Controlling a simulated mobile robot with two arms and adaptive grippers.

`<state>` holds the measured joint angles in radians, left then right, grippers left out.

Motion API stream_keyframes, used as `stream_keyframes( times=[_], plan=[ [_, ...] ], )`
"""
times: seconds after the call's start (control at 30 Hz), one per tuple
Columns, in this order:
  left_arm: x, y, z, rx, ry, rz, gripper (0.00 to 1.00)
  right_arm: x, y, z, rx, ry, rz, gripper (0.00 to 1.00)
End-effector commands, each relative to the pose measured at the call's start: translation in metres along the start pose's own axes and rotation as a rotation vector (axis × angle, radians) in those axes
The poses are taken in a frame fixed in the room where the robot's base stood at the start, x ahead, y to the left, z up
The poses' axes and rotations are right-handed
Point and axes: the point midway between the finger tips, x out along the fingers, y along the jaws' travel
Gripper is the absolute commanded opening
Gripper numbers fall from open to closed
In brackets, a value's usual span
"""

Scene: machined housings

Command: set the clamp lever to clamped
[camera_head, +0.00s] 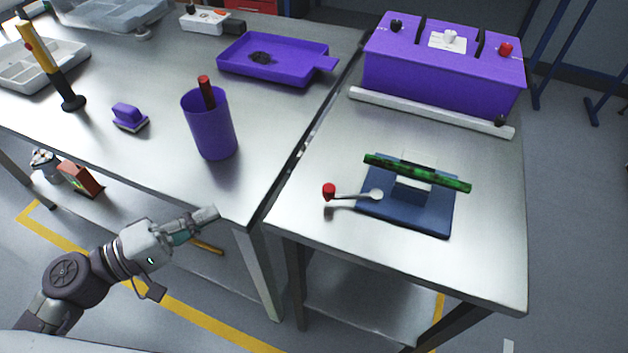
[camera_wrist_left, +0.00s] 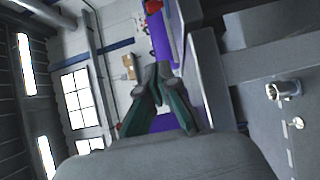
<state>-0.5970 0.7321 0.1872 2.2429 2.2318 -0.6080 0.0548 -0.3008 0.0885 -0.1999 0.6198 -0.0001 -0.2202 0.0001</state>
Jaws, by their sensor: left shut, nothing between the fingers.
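The clamp lever (camera_head: 352,194) has a red knob (camera_head: 329,191) on a metal arm that points left from a pivot on the blue clamp base (camera_head: 405,211). The base stands on the right table, and a green bar (camera_head: 416,172) lies across the light block on it. My left gripper (camera_head: 214,213) is shut and empty, in front of the left table's front edge, left of the lever and apart from it. Its fingers also show in the left wrist view (camera_wrist_left: 160,82). My right gripper is in neither view.
A purple box with knobs (camera_head: 443,75) stands at the back of the right table, behind a pale bar (camera_head: 430,112). The left table holds a purple cup (camera_head: 209,130), a purple tray (camera_head: 275,70) and a purple brush (camera_head: 129,117). The right table's front is clear.

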Motion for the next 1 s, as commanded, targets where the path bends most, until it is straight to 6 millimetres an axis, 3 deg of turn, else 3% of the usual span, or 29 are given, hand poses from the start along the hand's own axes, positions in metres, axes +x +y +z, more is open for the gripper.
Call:
stream_keyframes(
  times=[0.27, 0.53, 1.0],
  plan=[
    [0.027, 0.003, 0.0, 0.003, -0.004, 0.001, 0.0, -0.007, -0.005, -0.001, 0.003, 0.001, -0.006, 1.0],
    [0.076, 0.005, -0.002, 0.004, 0.0, 0.003, 0.0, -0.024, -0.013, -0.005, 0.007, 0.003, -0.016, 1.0],
    [0.173, 0.005, -0.001, 0.002, 0.0, 0.002, 0.0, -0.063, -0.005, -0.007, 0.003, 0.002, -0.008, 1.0]
  ],
)
